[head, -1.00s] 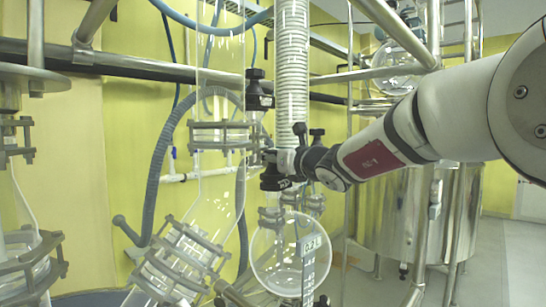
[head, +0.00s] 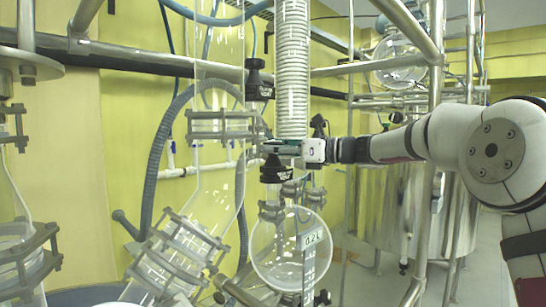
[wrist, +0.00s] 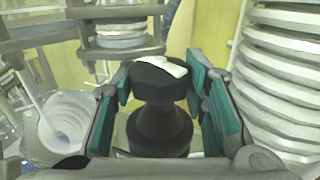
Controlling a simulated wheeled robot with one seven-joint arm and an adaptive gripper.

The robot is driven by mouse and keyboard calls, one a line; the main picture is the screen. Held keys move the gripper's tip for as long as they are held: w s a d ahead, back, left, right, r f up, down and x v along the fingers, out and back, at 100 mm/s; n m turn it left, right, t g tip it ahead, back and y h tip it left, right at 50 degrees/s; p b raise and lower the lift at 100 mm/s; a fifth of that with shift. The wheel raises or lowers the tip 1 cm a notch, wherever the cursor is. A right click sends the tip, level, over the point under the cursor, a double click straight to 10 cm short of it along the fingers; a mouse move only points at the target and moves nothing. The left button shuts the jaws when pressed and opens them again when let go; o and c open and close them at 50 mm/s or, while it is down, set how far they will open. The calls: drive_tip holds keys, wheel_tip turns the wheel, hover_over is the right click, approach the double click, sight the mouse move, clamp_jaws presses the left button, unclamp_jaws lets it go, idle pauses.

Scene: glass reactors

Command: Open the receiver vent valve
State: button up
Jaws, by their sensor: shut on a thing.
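The black valve knob (head: 275,172) sits above the round glass receiver flask (head: 290,262), just left of the white ribbed hose. In the wrist view the knob (wrist: 160,78) has a white mark on top and a narrower black neck below. My gripper (head: 284,149) reaches it from the right, level with its top. In the wrist view my gripper (wrist: 162,98) has its teal finger pads on either side of the knob and is shut on it. The head view hides part of the knob behind the fingers. I cannot tell how far the valve is turned.
The white ribbed hose (head: 292,70) runs close by my gripper. A second black valve (head: 259,80) is above left. Glass columns with grey clamps (head: 220,125) stand left. A steel vessel (head: 400,215) stands behind the arm. Metal rails cross above.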

drive_tip(key=shift+w+f+n+g+y+b, duration=0.15)
drive_tip(key=shift+n+g+y+b, duration=0.35)
drive_tip(key=shift+n+g+b, duration=0.5)
drive_tip(key=shift+g, duration=0.5)
drive_tip(key=shift+r, duration=0.2)
drive_tip(key=o, duration=0.9)
drive_tip(key=shift+s, duration=0.2)
